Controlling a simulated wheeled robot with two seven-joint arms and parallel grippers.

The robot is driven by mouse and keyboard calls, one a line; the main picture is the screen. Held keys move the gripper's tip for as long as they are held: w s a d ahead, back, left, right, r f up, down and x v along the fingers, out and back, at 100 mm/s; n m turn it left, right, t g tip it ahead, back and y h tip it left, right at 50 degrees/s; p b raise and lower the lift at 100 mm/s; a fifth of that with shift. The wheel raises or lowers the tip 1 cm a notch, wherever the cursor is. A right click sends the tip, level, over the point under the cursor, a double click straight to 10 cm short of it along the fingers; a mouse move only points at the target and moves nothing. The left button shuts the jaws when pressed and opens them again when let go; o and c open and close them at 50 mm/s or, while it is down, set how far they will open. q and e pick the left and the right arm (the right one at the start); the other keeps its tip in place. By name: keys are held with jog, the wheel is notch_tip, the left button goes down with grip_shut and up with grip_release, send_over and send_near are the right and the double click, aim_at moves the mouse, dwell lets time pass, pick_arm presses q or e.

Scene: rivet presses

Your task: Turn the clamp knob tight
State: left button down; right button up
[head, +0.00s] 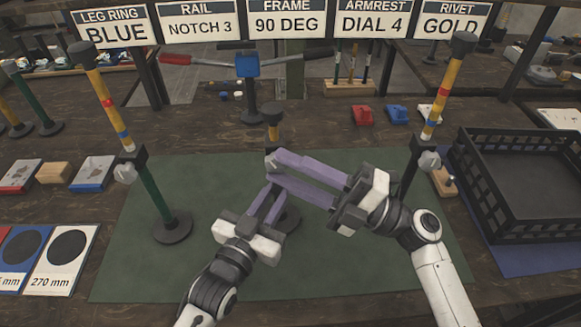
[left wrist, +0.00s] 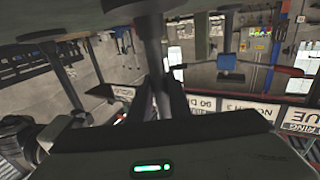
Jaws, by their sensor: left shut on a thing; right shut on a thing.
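The middle stand has a yellow upper tube (head: 272,118) with a dark cap. Its round dark base (head: 289,220) stands on the green mat, partly hidden by my grippers. My left gripper (head: 275,188) is shut on the stand's post, below the clamp. In the left wrist view the grey post (left wrist: 152,45) runs between its dark fingers. My right gripper (head: 272,166) reaches in from the right, its purple fingers shut at clamp height on the clamp knob. The knob itself is mostly hidden by the fingertips. The stand looks upright.
Similar stands with striped tubes and grey knobs stand left (head: 150,195) and right (head: 430,125) on the green mat (head: 340,270). A black crate (head: 470,190) is at the right. A blue clamp device (head: 247,66) with red handle stands behind. The mat's front is clear.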

dwell(0.7)
jog(key=o, duration=1)
jog(key=shift+o, duration=0.2)
jog(key=shift+f, duration=0.1)
jog(key=v, duration=1.2)
jog(key=shift+f, duration=0.2)
jog(key=shift+a, duration=0.1)
